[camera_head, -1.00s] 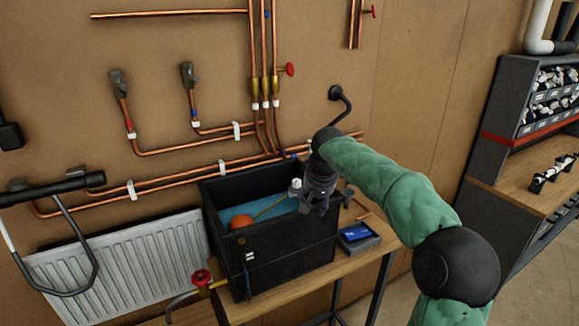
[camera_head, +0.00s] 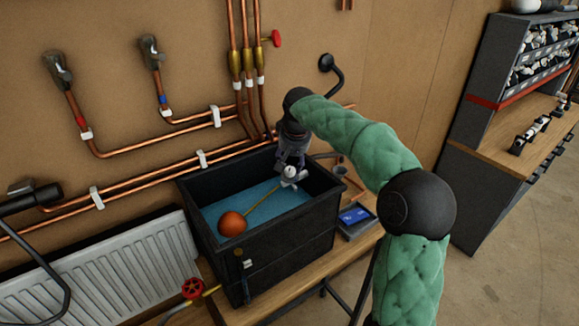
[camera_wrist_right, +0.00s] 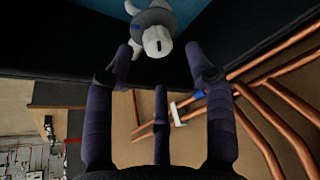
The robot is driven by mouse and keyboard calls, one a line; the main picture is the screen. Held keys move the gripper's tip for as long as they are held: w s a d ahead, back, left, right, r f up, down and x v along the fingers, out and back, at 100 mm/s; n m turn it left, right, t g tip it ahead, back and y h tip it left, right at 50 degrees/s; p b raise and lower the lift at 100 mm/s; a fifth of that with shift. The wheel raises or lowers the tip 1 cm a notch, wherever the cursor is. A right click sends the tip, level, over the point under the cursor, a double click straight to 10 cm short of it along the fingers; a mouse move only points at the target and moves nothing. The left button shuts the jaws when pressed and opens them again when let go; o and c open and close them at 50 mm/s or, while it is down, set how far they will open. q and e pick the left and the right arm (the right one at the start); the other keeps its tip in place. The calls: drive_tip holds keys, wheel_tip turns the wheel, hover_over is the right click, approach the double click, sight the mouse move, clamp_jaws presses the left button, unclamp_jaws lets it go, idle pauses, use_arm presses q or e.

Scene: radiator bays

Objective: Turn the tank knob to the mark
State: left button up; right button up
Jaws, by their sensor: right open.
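The black tank (camera_head: 290,240) stands on a wooden bench with blue water in it. An orange float ball (camera_head: 232,223) hangs on a thin brass rod that runs to the white tank knob (camera_head: 291,172) near the tank's back right corner. In the right wrist view the knob (camera_wrist_right: 157,40) is pale with a dark line on its end face, and a grey collar behind it carries a small blue mark (camera_wrist_right: 136,27). My right gripper (camera_wrist_right: 160,54) is open, its fingers on either side of the knob's near end; contact cannot be told. My left gripper is out of view.
Copper pipes (camera_head: 160,160) run along the wall behind the tank. A white radiator (camera_head: 110,275) and a red valve wheel (camera_head: 193,288) are at lower left. A small device with a blue screen (camera_head: 354,216) lies right of the tank. A shelf unit (camera_head: 500,110) stands at right.

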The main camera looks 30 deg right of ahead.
sight(290, 169)
drive_tip(key=shift+x, duration=2.2)
drive_tip(key=shift+s, duration=0.1)
drive_tip(key=shift+r, duration=0.15)
drive_tip(key=c, duration=1.1)
